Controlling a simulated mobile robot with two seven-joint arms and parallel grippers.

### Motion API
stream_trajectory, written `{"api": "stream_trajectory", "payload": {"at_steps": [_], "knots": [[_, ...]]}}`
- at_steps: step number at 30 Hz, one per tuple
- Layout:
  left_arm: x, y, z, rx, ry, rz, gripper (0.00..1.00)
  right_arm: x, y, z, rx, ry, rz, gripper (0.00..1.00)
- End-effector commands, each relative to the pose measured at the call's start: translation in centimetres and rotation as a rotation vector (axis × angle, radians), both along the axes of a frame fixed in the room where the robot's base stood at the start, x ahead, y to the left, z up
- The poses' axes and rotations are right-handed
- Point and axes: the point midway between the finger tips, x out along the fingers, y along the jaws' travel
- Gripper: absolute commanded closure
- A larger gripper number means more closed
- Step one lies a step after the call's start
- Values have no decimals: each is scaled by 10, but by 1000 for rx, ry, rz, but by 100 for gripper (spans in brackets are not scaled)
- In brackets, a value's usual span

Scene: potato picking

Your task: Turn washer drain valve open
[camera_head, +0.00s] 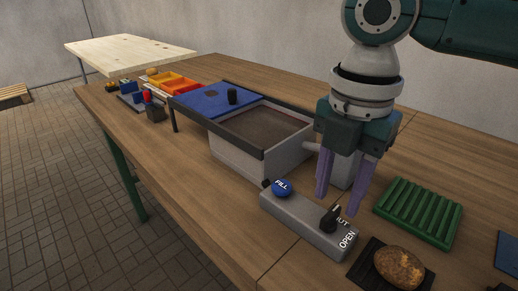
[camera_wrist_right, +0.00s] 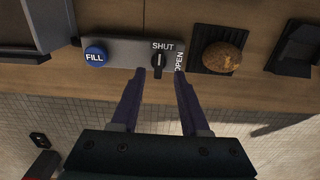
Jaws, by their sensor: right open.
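The drain valve is a black knob (camera_head: 331,218) on a grey control box (camera_head: 300,222), with SHUT and OPEN labels. In the right wrist view the knob (camera_wrist_right: 158,59) has its pale mark in line with SHUT, and OPEN is to its right. A blue FILL button (camera_head: 282,188) is at the box's other end. The washer (camera_head: 240,158) is a grey basin behind the box. My right gripper (camera_head: 336,205) points down with two purple fingers, open and empty. In the right wrist view its fingertips (camera_wrist_right: 159,75) are on either side of the knob, apart from it. My left gripper is out of view.
A potato (camera_head: 399,267) lies on a dark pad right of the box. A green ribbed rack (camera_head: 418,211) is behind it. A blue lid (camera_head: 215,100) with a black knob lies at the washer's left. Orange trays (camera_head: 165,84) are farther back.

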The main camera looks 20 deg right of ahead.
Motion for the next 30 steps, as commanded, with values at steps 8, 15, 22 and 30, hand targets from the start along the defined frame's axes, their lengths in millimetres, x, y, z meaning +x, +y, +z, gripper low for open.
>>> {"api": "stream_trajectory", "payload": {"at_steps": [8,15,22,30], "knots": [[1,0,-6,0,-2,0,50,0,0,-34,0,0,0,55],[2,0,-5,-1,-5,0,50,0,0,-36,0,-1,1,55],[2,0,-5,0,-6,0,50,0,0,-36,0,-1,0,74],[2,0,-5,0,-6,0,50,0,0,-36,0,-1,0,100]]}}
